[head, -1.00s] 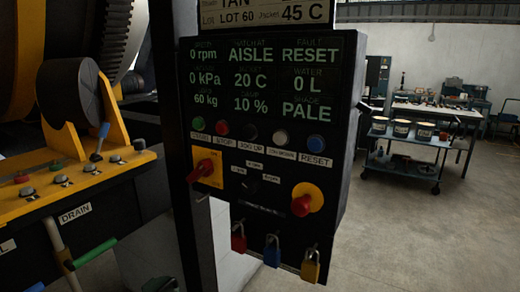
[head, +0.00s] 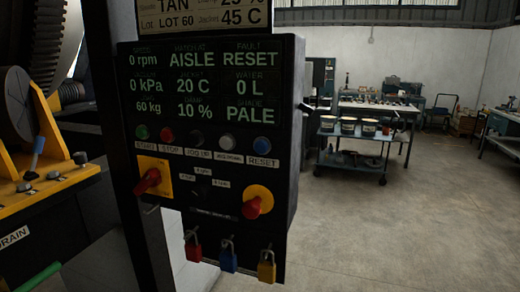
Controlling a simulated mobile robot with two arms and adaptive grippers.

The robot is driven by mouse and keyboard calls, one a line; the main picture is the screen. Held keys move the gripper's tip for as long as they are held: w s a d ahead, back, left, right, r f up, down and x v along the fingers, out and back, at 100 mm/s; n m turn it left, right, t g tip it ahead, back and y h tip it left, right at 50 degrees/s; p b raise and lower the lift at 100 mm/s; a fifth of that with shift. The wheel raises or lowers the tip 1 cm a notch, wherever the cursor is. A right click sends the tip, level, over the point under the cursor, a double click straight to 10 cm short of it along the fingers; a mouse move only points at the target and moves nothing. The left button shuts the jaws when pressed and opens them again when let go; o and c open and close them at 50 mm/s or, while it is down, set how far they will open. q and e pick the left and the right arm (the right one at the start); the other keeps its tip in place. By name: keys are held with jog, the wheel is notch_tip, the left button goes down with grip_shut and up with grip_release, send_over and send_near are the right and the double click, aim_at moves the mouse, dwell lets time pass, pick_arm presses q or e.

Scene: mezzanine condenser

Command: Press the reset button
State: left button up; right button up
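The blue reset button (head: 263,145) sits at the right end of the button row on the black control panel (head: 215,222), above a label reading RESET. To its left in the row are a pale button, a dark button, a red button and a green button (head: 142,132). The panel's display (head: 208,85) shows green text, including FAULT RESET, HATCH AT AISLE and 0 rpm. Neither of my grippers is in view.
Below the buttons are two red rotary switches on yellow plates (head: 258,203) and hanging red, blue (head: 228,259) and yellow padlocks. Yellow machinery (head: 45,190) stands at left. A cart (head: 350,160) with tubs stands behind right. The concrete floor (head: 400,240) at right is clear.

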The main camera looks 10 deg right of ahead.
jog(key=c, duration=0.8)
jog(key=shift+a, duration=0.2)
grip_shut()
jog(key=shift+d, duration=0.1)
